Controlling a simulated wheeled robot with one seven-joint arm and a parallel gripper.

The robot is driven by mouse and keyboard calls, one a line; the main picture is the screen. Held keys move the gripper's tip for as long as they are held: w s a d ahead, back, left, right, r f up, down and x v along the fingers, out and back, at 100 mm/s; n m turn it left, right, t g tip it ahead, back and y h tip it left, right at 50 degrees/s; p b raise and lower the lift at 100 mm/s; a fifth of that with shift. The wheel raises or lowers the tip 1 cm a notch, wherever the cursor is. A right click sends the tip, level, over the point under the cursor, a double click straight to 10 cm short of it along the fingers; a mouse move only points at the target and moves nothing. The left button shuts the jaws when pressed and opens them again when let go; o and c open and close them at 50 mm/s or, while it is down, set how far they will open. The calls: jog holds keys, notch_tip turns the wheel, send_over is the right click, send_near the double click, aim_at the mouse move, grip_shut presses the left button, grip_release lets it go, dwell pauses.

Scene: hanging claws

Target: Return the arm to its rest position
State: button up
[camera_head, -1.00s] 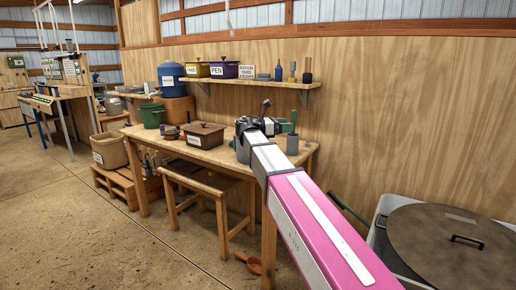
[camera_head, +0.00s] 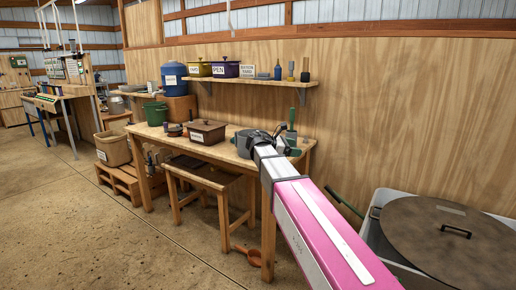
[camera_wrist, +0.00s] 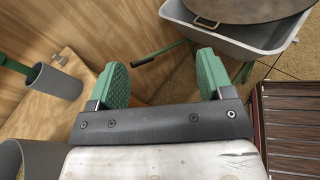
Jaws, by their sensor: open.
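My arm (camera_head: 315,225), pink and silver, stretches from the lower right of the head view toward the workbench. Its dark wrist (camera_head: 262,143) is over the bench's right end; my fingers are hard to make out there. In the wrist view my gripper (camera_wrist: 163,78) is open, with two green pads wide apart and nothing between them. Bare wood shows behind the gap.
The workbench (camera_head: 170,139) holds a brown lidded box (camera_head: 207,132) and a green pot (camera_head: 155,113). A grey cup (camera_wrist: 57,82) stands near the gripper. A wooden stool (camera_head: 205,178) is below.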

jog(key=s+d+f+m+g+y, duration=0.1)
jog(key=s+d+f+m+y, duration=0.15)
jog(key=f, duration=0.55)
jog(key=s+d+f+m+y, duration=0.2)
jog(key=s+f, duration=0.2)
jog(key=f, duration=0.4)
jog(key=s+f+m+g+y, duration=0.2)
jog(key=s+f+m+y, duration=0.8)
jog(key=f, duration=1)
jog(key=s+m, duration=0.4)
jog(key=s, duration=0.2)
jog(key=shift+s+a+f+g, duration=0.15)
jog(key=shift+s+a+g, duration=0.15)
jog(key=shift+g, duration=0.1)
jog(key=shift+y, duration=0.25)
